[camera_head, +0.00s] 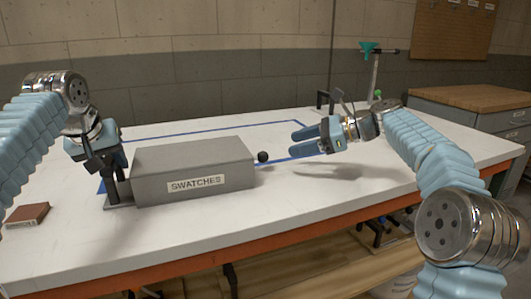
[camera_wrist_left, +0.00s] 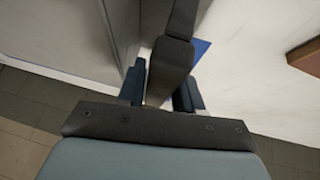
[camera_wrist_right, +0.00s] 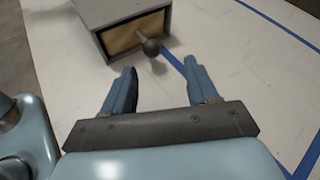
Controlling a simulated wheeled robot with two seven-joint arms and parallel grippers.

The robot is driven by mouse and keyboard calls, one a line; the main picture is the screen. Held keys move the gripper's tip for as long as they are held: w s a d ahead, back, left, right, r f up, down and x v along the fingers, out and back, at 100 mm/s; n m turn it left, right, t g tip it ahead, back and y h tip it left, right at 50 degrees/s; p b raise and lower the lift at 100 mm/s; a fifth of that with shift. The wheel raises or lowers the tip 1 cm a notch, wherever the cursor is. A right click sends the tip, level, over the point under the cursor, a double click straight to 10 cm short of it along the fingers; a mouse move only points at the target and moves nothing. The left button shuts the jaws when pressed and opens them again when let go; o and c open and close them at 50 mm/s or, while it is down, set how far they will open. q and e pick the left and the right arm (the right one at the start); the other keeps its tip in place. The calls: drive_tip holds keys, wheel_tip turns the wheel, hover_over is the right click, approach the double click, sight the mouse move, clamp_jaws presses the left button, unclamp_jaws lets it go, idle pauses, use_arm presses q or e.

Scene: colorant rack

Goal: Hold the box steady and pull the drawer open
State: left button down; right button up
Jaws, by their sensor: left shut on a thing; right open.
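A grey box labelled SWATCHES (camera_head: 195,168) sits on the white table. Its drawer front (camera_wrist_right: 135,34) is shut flush in the right wrist view, with a dark round knob (camera_head: 263,157) sticking out of it; the knob also shows in the right wrist view (camera_wrist_right: 151,46). My left gripper (camera_head: 112,172) is shut on a dark upright post (camera_wrist_left: 170,70) at the box's left end. My right gripper (camera_head: 303,142) is open and empty, to the right of the knob and apart from it, its fingers (camera_wrist_right: 160,88) pointing toward the drawer end.
Blue tape (camera_head: 220,131) marks an area on the table (camera_head: 330,190). A brown block (camera_head: 27,214) lies at the left front. A stand with a green funnel (camera_head: 369,48) is at the back right. The table right of the knob is clear.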

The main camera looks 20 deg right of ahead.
sight(265, 152)
drive_tip(key=x, duration=1)
drive_tip(key=shift+w, duration=0.1)
clamp_jaws()
